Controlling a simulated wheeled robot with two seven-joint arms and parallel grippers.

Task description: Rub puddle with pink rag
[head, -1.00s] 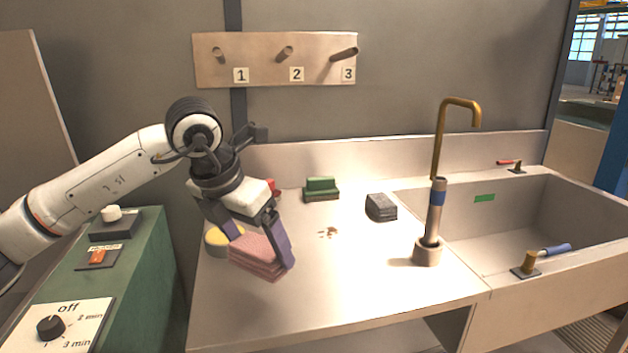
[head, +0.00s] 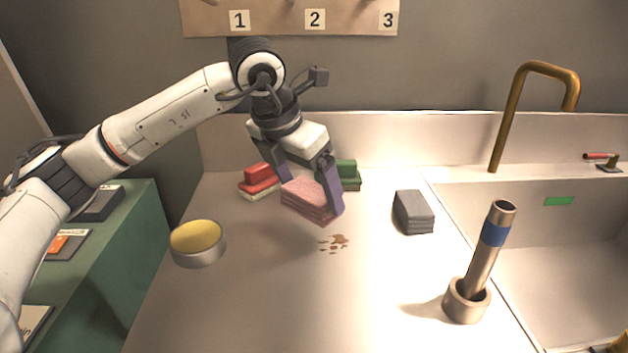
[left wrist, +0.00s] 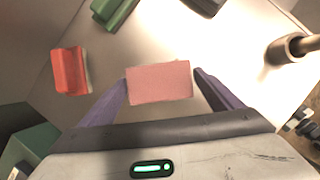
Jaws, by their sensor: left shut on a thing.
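The pink rag (head: 309,200) is a folded stack held by my left gripper (head: 311,196), which is shut on it. In the left wrist view the rag (left wrist: 160,82) sits between the two fingers. The puddle (head: 338,240) is a small brown splatter on the metal counter, just in front of the rag in the head view. The rag appears raised a little above the counter and apart from the puddle. The puddle cannot be made out in the left wrist view. My right gripper is not in view.
A red sponge block (head: 258,180) and a green one (head: 348,174) stand behind the rag. A grey folded stack (head: 414,212) lies to the right. A metal tube in a holder (head: 466,300) stands near the sink (head: 560,250).

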